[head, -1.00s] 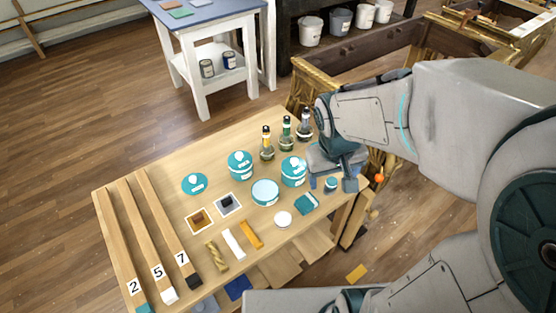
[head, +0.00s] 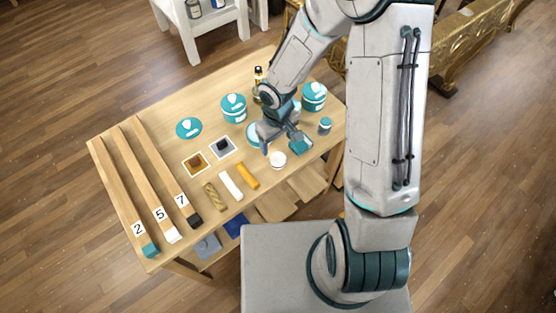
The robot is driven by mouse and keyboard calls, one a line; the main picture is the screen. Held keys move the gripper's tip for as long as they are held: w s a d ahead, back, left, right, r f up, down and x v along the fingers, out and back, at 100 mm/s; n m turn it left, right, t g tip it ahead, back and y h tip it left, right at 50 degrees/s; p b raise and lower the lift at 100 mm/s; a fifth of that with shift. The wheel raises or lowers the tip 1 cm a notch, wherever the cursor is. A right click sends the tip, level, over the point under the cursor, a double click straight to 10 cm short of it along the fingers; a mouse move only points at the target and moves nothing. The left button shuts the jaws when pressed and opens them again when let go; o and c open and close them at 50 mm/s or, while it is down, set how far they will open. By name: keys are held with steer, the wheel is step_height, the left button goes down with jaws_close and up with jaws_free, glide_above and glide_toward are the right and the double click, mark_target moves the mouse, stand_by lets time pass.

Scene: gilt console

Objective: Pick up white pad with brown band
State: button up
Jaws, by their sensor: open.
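A small round white pad (head: 278,160) lies on the wooden table, front right of its middle. A brown band on it is too small to make out. My gripper (head: 279,146) is open and empty, just behind and above the pad, pointing down. One finger is at the pad's upper left, the other close to a teal block (head: 301,145). I cannot tell the exact height of the fingers. The pad is mostly uncovered.
Teal-labelled tubs (head: 233,107) and (head: 314,96) and a small teal-topped jar (head: 325,126) stand nearby. A white strip (head: 231,185) and an orange strip (head: 247,175) lie left of the pad. Numbered wooden bars (head: 150,185) fill the table's left side.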

mark_target(278, 158)
steer(key=f, duration=0.5)
steer(key=f+b, duration=0.1)
steer(key=f, duration=0.3)
steer(key=shift+s+d+f, duration=0.1)
steer(key=shift+s+f, duration=0.1)
steer(key=shift+f, duration=0.2)
steer(key=c, duration=1)
